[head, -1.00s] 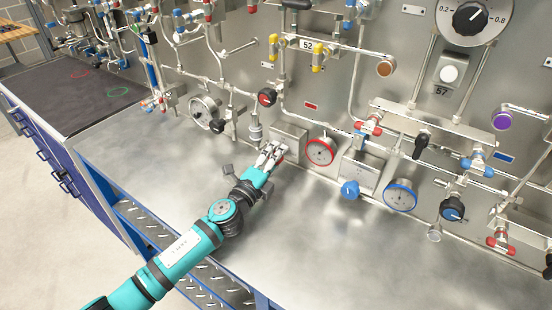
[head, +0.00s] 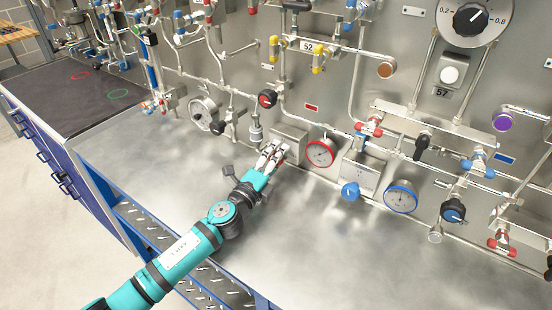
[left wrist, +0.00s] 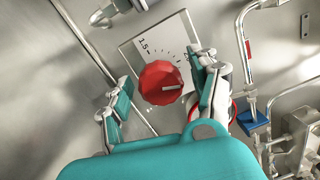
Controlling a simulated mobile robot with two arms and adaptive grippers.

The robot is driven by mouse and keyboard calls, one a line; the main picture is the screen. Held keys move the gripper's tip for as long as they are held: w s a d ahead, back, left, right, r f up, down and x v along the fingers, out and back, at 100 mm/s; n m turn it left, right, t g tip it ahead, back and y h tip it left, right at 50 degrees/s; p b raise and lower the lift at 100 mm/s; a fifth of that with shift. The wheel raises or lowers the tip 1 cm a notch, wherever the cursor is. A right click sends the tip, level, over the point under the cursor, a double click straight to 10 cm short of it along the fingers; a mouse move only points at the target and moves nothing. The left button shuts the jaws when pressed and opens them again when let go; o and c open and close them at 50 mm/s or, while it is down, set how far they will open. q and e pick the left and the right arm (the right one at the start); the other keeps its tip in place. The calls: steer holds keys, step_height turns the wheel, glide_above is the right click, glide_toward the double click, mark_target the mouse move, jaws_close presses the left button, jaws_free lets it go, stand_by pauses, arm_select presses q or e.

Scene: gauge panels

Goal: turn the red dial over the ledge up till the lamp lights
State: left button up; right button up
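The red dial (left wrist: 161,83) shows in the left wrist view as a faceted knob with a pale pointer line, on a metal plate (left wrist: 140,48) with a printed scale and "1.5". My left gripper (left wrist: 163,75) is open, with one finger on each side of the dial; gaps show between the fingers and the knob. In the head view my left gripper (head: 271,156) is in front of a small metal box (head: 291,141) low on the panel and hides the dial. A red-rimmed gauge (head: 320,153) is just right of it. I cannot tell which lamp belongs to the dial.
A blue knob (head: 350,190) and a blue-rimmed gauge (head: 400,197) stand farther right. A pale round button or lamp (head: 450,74) is below a large black dial (head: 470,18). Pipes and valves crowd the panel above. The metal ledge (head: 300,240) is bare in front.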

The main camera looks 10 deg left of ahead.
arm_select(q)
steer(key=v, duration=1.2)
steer(key=shift+s, duration=0.1)
stand_by(0.4)
